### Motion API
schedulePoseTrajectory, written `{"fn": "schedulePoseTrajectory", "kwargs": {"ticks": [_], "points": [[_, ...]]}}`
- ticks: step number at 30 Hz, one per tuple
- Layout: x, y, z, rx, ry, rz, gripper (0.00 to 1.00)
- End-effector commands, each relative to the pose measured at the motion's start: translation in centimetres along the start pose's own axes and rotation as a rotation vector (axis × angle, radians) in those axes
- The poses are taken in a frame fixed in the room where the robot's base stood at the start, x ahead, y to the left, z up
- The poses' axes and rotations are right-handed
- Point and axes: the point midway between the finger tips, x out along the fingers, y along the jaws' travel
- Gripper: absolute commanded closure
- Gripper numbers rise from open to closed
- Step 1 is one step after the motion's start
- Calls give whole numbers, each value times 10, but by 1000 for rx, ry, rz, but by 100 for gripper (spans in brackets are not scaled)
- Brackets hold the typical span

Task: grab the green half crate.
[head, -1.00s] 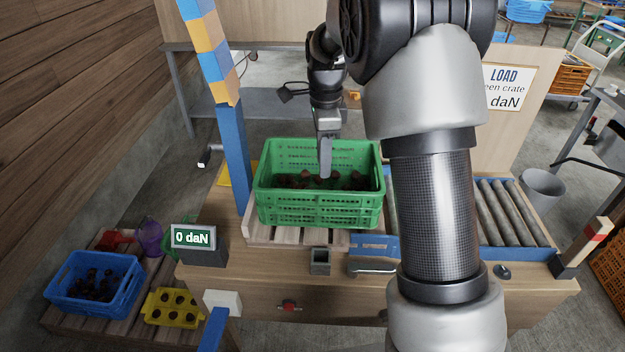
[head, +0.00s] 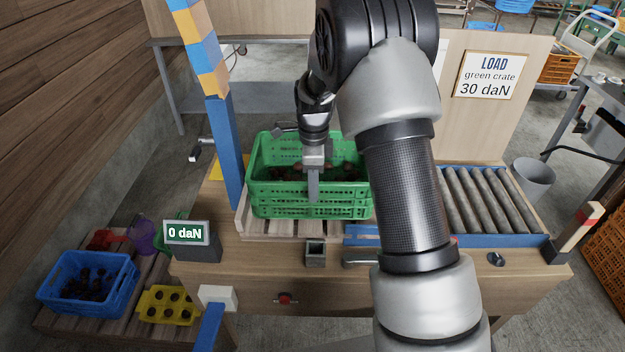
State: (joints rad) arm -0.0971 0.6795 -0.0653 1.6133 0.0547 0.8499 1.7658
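The green half crate (head: 268,197) sits on a slatted wooden pallet on the bench, with several dark chestnuts inside it. My gripper (head: 313,190) is at the crate's near side, pointing down, with its finger in front of or over the near wall. I see the gripper edge-on, so I cannot tell whether its fingers are apart or whether they touch the wall. My arm hides the crate's right end.
A display reading 0 daN (head: 186,233) stands left of the crate, by a blue post (head: 229,150). A roller track (head: 490,200) lies to the right. A sign (head: 490,76) reads LOAD green crate 30 daN. A blue crate (head: 60,300) is low left.

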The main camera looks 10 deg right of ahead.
Motion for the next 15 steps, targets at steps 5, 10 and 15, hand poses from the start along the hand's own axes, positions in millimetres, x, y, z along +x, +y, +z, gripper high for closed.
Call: {"fn": "schedulePoseTrajectory", "kwargs": {"ticks": [5,10,15], "points": [[23,-4,3,0,1,4,69],[46,-6,4,0,1,3,69],[49,-7,4,0,0,0,69]]}}
